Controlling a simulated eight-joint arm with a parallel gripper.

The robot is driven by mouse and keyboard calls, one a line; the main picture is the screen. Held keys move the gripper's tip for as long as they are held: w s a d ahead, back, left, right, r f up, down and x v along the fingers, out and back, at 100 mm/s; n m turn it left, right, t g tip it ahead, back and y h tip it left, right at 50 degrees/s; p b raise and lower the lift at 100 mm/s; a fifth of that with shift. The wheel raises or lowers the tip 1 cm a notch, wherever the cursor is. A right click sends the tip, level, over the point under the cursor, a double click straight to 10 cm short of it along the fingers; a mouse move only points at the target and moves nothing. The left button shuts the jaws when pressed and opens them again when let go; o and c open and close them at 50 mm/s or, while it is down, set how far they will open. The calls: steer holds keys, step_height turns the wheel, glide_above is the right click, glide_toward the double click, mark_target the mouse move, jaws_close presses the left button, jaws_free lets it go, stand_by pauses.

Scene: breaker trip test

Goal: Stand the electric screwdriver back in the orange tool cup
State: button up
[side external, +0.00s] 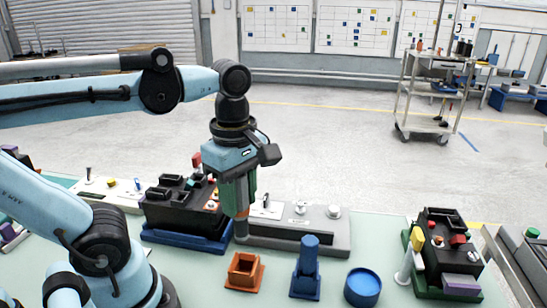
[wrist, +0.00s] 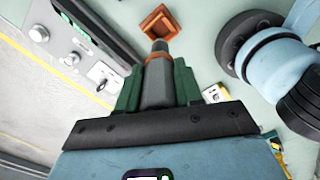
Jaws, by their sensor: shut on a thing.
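The electric screwdriver (side external: 241,229) is grey with an orange band and hangs roughly upright, lower end down. My gripper (side external: 238,200) is shut on it with green fingers. The wrist view shows the grey screwdriver body (wrist: 158,85) between the fingers of my gripper (wrist: 157,88), its narrower end pointing away. The orange tool cup (side external: 244,271) is a square holder on the bench, nearer the side camera than the screwdriver. In the wrist view the cup (wrist: 159,21) lies beyond the screwdriver's end. The cup looks empty, and the screwdriver is outside it.
A grey panel with knobs (side external: 310,231) lies close behind the screwdriver. A black breaker unit on a blue base (side external: 185,238) is at left, another unit (side external: 446,254) at right.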

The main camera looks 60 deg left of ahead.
mark_target(241, 222)
steer(key=shift+d, duration=0.1)
stand_by(0.3)
steer(key=shift+f, duration=2.95)
steer(key=shift+f, duration=2.75)
steer(key=o, duration=1.1)
steer(key=shift+r, duration=0.1)
steer(key=shift+r, duration=5.95)
